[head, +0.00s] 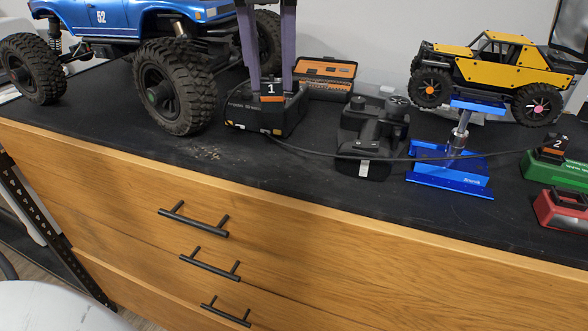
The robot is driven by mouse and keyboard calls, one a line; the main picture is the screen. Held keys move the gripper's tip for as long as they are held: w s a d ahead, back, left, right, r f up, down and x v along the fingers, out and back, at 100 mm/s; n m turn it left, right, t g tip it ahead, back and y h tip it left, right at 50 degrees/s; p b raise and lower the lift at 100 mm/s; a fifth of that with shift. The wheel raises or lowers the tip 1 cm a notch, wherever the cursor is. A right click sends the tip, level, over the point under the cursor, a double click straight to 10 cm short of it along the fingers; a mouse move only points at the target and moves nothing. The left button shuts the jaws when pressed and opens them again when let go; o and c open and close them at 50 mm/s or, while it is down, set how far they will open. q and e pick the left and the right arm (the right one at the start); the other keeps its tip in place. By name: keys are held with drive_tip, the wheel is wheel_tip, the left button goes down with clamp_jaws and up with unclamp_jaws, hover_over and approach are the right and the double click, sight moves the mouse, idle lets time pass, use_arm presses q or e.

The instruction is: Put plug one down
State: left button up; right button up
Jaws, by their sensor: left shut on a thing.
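Plug one (271,93), a small dark block with a white 1 and an orange band, is at the black box (250,118) on the dark counter mat. My left gripper (271,78) reaches down from the top edge, with its two purple fingers on either side of the plug. It is shut on plug one, upright, at the top of the black box. Whether the plug rests on the box or hangs just above it I cannot tell. My right gripper is out of view.
A blue truck (120,15) stands left, its big tyre close to the black box. An orange case (325,75) is behind; a black controller (372,135) is right. A thin cable crosses toward plug two (552,148). A yellow crawler (500,68) sits on a blue stand (448,172).

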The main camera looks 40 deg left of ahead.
use_arm(q)
drive_tip(key=shift+w+d+f, duration=0.1)
drive_tip(key=shift+d+f, duration=0.2)
drive_tip(key=shift+f, duration=1.45)
drive_tip(key=shift+s+d+f, duration=0.1)
drive_tip(key=shift+d+f, duration=0.2)
drive_tip(key=shift+f, duration=1.4)
drive_tip(key=shift+w+d+f, duration=0.1)
drive_tip(key=shift+d+f, duration=0.2)
drive_tip(key=shift+f, duration=1.45)
drive_tip(key=shift+f+b, duration=0.2)
drive_tip(key=shift+b, duration=0.1)
drive_tip(key=o, duration=1)
